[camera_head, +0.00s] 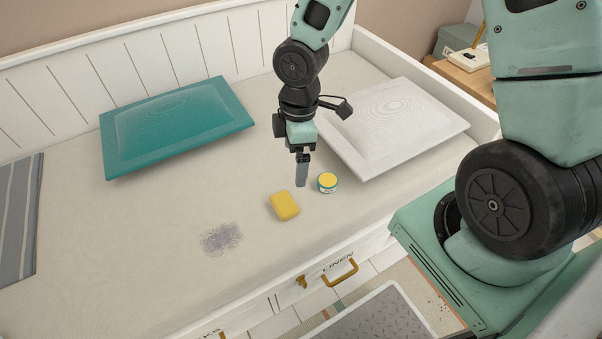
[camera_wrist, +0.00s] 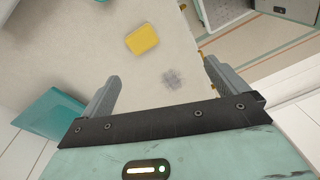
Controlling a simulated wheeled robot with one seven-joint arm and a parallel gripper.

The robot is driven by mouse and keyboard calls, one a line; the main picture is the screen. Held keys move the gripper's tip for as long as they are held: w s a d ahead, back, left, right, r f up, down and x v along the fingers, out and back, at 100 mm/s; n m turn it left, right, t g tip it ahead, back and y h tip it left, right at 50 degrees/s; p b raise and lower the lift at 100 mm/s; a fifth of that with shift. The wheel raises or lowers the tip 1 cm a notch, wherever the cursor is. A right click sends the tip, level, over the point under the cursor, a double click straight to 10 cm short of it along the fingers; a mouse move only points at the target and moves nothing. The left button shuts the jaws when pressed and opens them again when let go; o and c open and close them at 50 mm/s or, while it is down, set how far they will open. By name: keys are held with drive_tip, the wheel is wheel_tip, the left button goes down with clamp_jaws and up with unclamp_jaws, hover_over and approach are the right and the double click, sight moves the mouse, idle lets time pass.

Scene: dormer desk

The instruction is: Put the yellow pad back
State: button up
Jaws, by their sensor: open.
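The yellow pad (camera_head: 285,205) lies flat on the pale bed surface, near its front edge. It also shows in the wrist view (camera_wrist: 142,39), beyond the fingertips and slightly left of centre. My gripper (camera_head: 301,172) points down above the surface, a little behind the pad in the head view. In the wrist view my gripper (camera_wrist: 163,82) has its two fingers wide apart with nothing between them held. A small round tub (camera_head: 327,182) with a yellow top and teal-and-white side stands right of the pad, apart from it.
A grey speckled patch (camera_head: 221,238) marks the bed surface left of the pad. A teal cushion (camera_head: 177,122) lies at the back left, a white cushion (camera_head: 393,124) at the back right. A striped grey cloth (camera_head: 18,220) lies at far left.

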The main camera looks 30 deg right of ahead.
drive_tip(key=s+a+r+m, duration=0.3)
drive_tip(key=s+r, duration=0.4)
drive_tip(key=s, duration=0.1)
drive_tip(key=s+a+r+m, duration=0.3)
drive_tip(key=s+a+r, duration=0.1)
drive_tip(key=s+r, duration=0.3)
drive_tip(key=shift+s+a+r+m+t+h, duration=0.3)
drive_tip(key=shift+s+m, duration=0.1)
drive_tip(key=shift+s, duration=0.1)
